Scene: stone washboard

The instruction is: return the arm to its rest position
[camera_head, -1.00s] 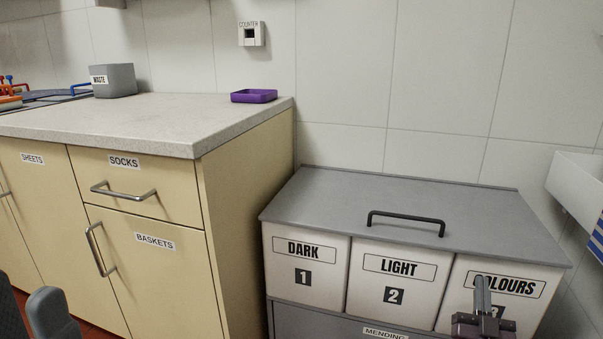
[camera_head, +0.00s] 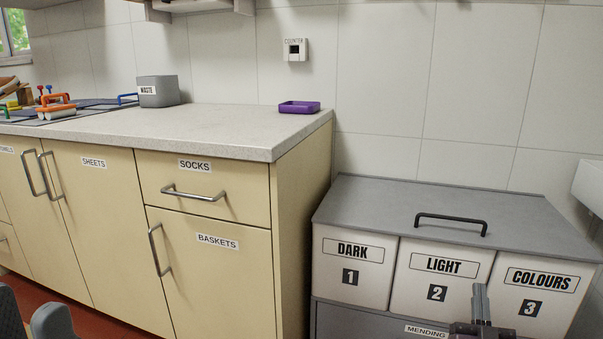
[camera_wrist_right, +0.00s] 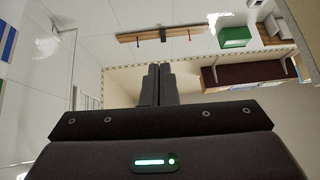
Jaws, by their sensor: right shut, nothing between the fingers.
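My right gripper (camera_head: 480,303) stands at the bottom right of the head view, in front of the white laundry bins. Its fingers point up and are shut with nothing between them. The right wrist view also shows the two fingers (camera_wrist_right: 158,84) together and empty, with the room behind them. At the bottom left corner of the head view are dark rounded parts that seem to be mine. My left gripper does not show.
A grey-lidded sorter (camera_head: 380,196) holds bins DARK (camera_head: 350,270), LIGHT (camera_head: 437,278) and COLOURS (camera_head: 535,291). Left of it stands a cream cabinet (camera_head: 215,285). On its worktop are a purple tray (camera_head: 299,107), a grey WASTE bin (camera_head: 158,91) and an orange-handled brush (camera_head: 56,108).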

